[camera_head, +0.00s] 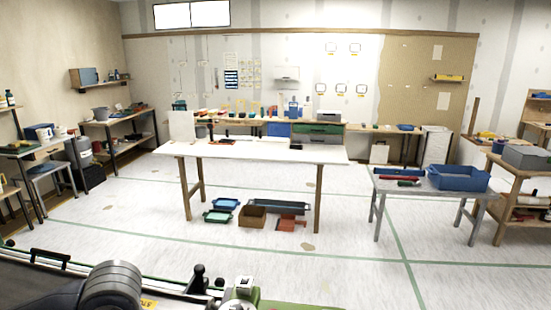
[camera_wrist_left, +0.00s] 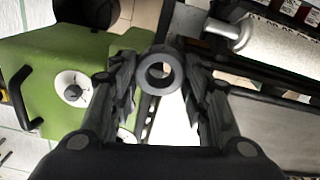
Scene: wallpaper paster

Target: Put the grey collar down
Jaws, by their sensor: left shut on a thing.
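The grey collar (camera_wrist_left: 160,90) is a thick dark-grey ring with a round hole, seen nearly end-on in the left wrist view. My left gripper (camera_wrist_left: 160,74) is shut on it, with one finger on each side. The collar is above parts of a machine; I cannot tell how far. The machine has a green housing (camera_wrist_left: 50,62) with a white dial (camera_wrist_left: 72,90) and a black handle. I cannot make out the collar in the head view. My right gripper is in neither view.
A metal shaft end (camera_wrist_left: 228,35) lies right of the collar. In the head view the machine's edge (camera_head: 205,288) fills the bottom left. Beyond open floor stand a long white table (camera_head: 265,150) and a grey table (camera_head: 425,187) with a blue bin (camera_head: 458,178).

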